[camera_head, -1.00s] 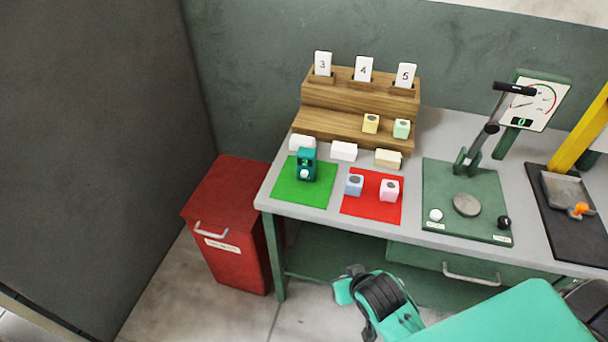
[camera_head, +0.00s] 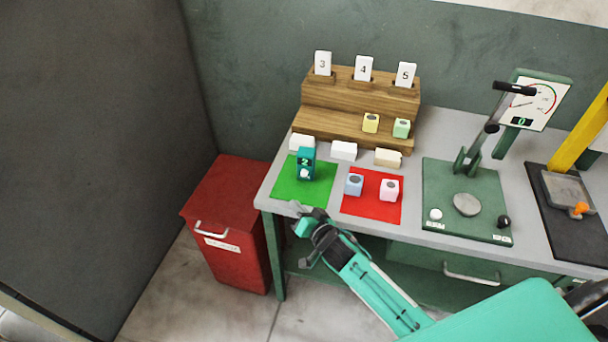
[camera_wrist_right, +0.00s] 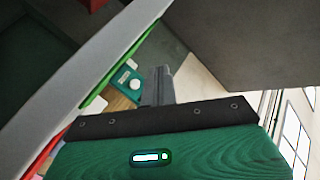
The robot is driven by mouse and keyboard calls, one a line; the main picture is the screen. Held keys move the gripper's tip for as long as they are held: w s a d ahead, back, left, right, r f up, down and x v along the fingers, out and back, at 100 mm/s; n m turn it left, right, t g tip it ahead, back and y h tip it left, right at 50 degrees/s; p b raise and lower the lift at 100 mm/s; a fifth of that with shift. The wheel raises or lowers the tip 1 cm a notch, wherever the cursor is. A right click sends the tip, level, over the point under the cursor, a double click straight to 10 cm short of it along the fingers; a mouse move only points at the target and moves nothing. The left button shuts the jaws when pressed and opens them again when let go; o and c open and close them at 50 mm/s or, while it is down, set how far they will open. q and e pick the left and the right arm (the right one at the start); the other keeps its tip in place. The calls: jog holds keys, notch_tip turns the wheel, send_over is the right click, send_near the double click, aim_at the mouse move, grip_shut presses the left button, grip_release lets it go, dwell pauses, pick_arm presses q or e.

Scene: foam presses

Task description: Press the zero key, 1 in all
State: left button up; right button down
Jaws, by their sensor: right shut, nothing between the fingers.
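A small teal device (camera_head: 306,163) with a white round button (camera_head: 305,174) and a figure on its face stands on the green mat (camera_head: 317,195). It also shows in the right wrist view (camera_wrist_right: 125,88), just left of the fingers. The green press base (camera_head: 466,180) carries a white knob (camera_head: 436,214) and a black knob (camera_head: 504,221), with labels too small to read; I cannot tell which key is zero. My right gripper (camera_head: 297,208) is shut and empty at the table's front edge near the green mat. Its closed grey fingers show in the wrist view (camera_wrist_right: 160,78). My left gripper is out of view.
Blue (camera_head: 354,184) and pink (camera_head: 389,189) foam blocks sit on the red mat (camera_head: 372,209). A wooden stepped rack (camera_head: 340,95) holds numbered cards and two blocks. White and cream blocks lie before it. A red bin (camera_head: 235,220) stands left of the table.

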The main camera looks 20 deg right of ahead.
aim_at(304, 173)
jog(key=shift+w, duration=0.1)
jog(key=w+d, duration=0.1)
jog(key=w, duration=0.1)
jog(key=w+d+b, duration=0.1)
jog(key=w, duration=0.1)
jog(key=w+d, duration=0.1)
jog(key=w, duration=0.1)
jog(key=shift+d, duration=0.35)
jog(key=shift+w+d, duration=0.4)
jog(key=shift+w, duration=0.25)
jog(key=shift+w, duration=0.1)
dwell(1.4)
jog(key=shift+w+d, duration=0.2)
jog(key=shift+w, duration=0.1)
jog(key=shift+w+d, duration=0.25)
jog(key=shift+w, duration=0.1)
dwell(0.7)
jog(key=shift+s+a, duration=0.45)
jog(key=shift+s, duration=0.3)
jog(key=shift+s+p, duration=0.1)
jog(key=shift+p, duration=0.2)
